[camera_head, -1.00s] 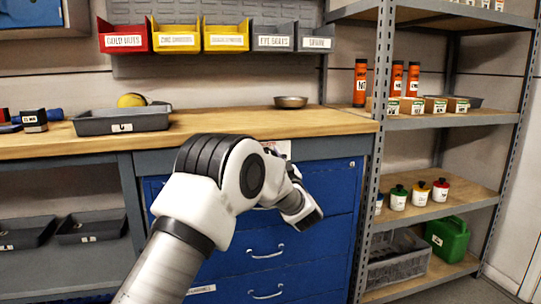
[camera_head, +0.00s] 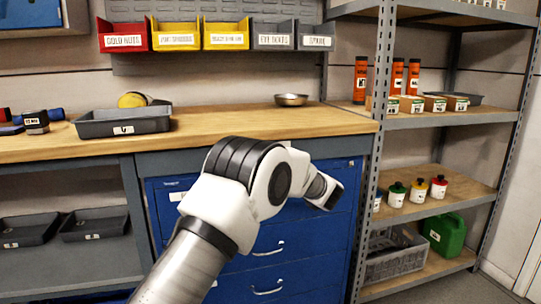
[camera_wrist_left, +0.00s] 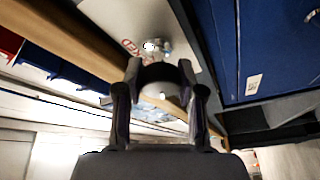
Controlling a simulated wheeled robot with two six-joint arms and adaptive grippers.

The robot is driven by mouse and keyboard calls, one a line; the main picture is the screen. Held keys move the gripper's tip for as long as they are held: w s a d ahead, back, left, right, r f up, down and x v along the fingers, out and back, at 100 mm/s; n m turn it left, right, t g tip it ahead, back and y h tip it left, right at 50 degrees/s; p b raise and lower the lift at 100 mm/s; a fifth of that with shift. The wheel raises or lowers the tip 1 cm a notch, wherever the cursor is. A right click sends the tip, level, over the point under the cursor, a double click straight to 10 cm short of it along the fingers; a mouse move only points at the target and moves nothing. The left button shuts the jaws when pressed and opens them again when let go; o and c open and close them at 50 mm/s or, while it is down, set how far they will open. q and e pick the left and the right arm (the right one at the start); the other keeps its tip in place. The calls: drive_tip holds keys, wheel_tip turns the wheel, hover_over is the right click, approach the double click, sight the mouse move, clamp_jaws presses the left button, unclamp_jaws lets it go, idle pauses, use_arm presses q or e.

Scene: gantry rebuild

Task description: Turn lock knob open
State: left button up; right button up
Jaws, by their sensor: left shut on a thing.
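My left arm reaches up across the blue drawer cabinet in the head view, its dark wrist end (camera_head: 325,192) near the cabinet's upper right. Its fingers are not visible there. In the left wrist view my left gripper (camera_wrist_left: 160,76) is shut on a dark rounded part between its fingertips, which I take to be the lock knob (camera_wrist_left: 161,73). A small silvery fitting (camera_wrist_left: 153,46) shows just beyond the fingertips, on a pale plate (camera_wrist_left: 118,22) with red lettering, partly readable. How far the knob is turned cannot be told. My right gripper is not in view.
The blue drawer cabinet (camera_head: 255,262) sits under the wooden workbench (camera_head: 235,124). A grey tray (camera_head: 122,124) and a small metal bowl (camera_head: 291,100) stand on the bench. A metal shelf rack (camera_head: 376,170) stands close by on the right.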

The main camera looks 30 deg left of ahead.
use_arm(q)
drive_tip(key=shift+n+g+h+p, duration=0.4)
drive_tip(key=shift+n+h, duration=0.3)
drive_tip(key=shift+n, duration=1.4)
drive_tip(key=o, duration=1.2)
drive_tip(key=shift+c, duration=0.2)
